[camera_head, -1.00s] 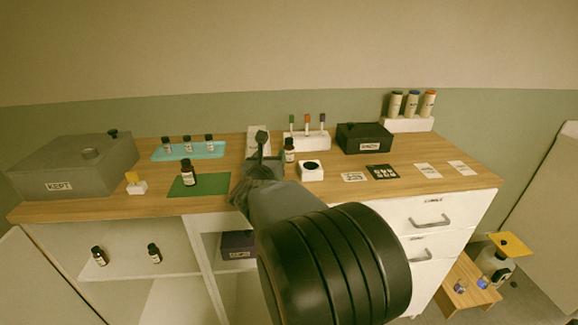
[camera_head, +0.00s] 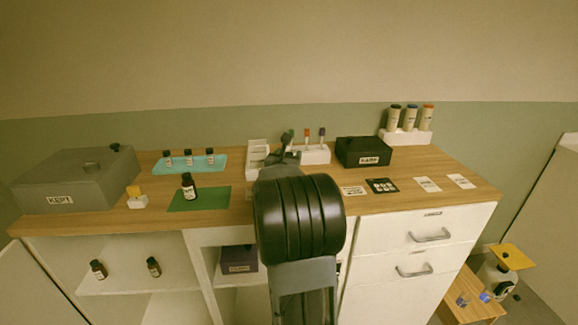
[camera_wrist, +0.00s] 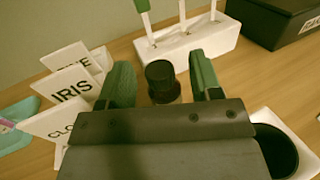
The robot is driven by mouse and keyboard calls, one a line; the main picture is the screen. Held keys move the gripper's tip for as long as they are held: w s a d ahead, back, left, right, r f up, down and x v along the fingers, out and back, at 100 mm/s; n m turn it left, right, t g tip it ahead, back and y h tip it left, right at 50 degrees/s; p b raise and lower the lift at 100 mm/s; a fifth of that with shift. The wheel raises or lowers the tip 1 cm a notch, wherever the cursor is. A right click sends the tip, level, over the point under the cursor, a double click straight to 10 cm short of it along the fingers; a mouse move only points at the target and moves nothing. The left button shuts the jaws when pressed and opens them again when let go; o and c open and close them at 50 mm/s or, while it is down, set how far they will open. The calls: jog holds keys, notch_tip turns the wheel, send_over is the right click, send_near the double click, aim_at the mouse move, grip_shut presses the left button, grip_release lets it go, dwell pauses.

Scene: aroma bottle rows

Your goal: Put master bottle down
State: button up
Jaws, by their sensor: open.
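My gripper (camera_head: 287,140) is over the back middle of the wooden counter. In the wrist view my gripper (camera_wrist: 161,78) has its two green-padded fingers apart. A dark bottle with a black cap (camera_wrist: 162,82) stands upright between them, with visible space on the right side; contact on the left is hard to tell. In the head view my arm hides this bottle. Another dark bottle with a white label (camera_head: 188,187) stands upright on a green mat (camera_head: 214,199) at left. Which of the two is the master bottle I cannot tell.
White name cards (camera_wrist: 72,88), one reading IRIS, stand left of my gripper. A white rack with sticks (camera_wrist: 200,40) is behind, a white holder with a dark round opening (camera_wrist: 298,135) at right. A black box (camera_head: 363,151) and a blue tray with small bottles (camera_head: 215,163) are farther off.

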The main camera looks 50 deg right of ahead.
jog(key=shift+x, duration=1.35)
grip_shut()
jog(key=shift+r, duration=0.1)
